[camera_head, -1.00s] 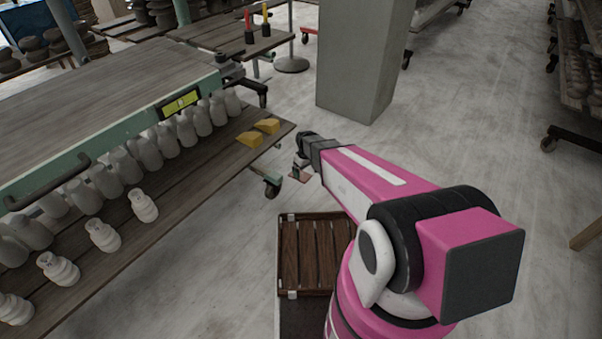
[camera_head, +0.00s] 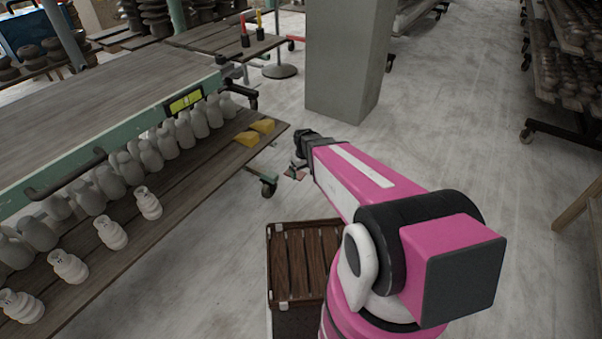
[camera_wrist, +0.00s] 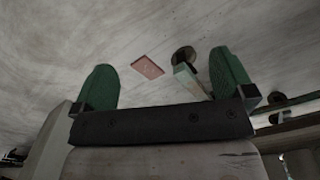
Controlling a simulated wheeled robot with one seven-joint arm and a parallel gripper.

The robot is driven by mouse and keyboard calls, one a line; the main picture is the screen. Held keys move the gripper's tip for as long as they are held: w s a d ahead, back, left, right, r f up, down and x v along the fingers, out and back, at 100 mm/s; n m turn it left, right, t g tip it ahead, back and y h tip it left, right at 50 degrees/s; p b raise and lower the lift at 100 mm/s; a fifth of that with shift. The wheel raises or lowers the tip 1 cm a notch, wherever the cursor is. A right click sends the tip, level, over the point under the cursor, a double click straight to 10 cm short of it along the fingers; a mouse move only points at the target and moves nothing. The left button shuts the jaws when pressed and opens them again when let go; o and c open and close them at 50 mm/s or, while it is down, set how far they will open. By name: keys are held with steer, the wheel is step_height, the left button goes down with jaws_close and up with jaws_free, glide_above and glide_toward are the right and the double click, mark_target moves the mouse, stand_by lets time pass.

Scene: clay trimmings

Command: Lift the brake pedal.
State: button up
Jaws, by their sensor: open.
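My gripper (camera_wrist: 164,79) shows two green fingers spread wide in the wrist view, with nothing between them. In the head view its end is small and mostly hidden behind my dark wrist, just right of the rack's near caster (camera_head: 268,188). In the wrist view a dark round wheel with a pale, greenish bar (camera_wrist: 188,80) stands beyond the fingers, close to the right one. I cannot tell whether this bar is the brake pedal. A flat reddish plate (camera_wrist: 147,67) appears on the floor between the fingers; it also shows in the head view (camera_head: 294,173).
A green-framed rack (camera_head: 125,140) with grey and white vases stands left. Yellow wedges (camera_head: 247,138) lie on its lower shelf's end. A concrete pillar (camera_head: 345,65) stands beyond my arm, and a slatted brown crate (camera_head: 277,260) is close in front.

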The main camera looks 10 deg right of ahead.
steer(key=shift+s+r, duration=0.15)
steer(key=shift+s, duration=0.05)
steer(key=n, duration=0.5)
glide_above(301, 175)
step_height(301, 175, down, 14)
step_height(301, 175, down, 11)
steer(key=shift+w+a+r, duration=0.1)
steer(key=shift+w, duration=0.05)
steer(key=shift+c, duration=0.3)
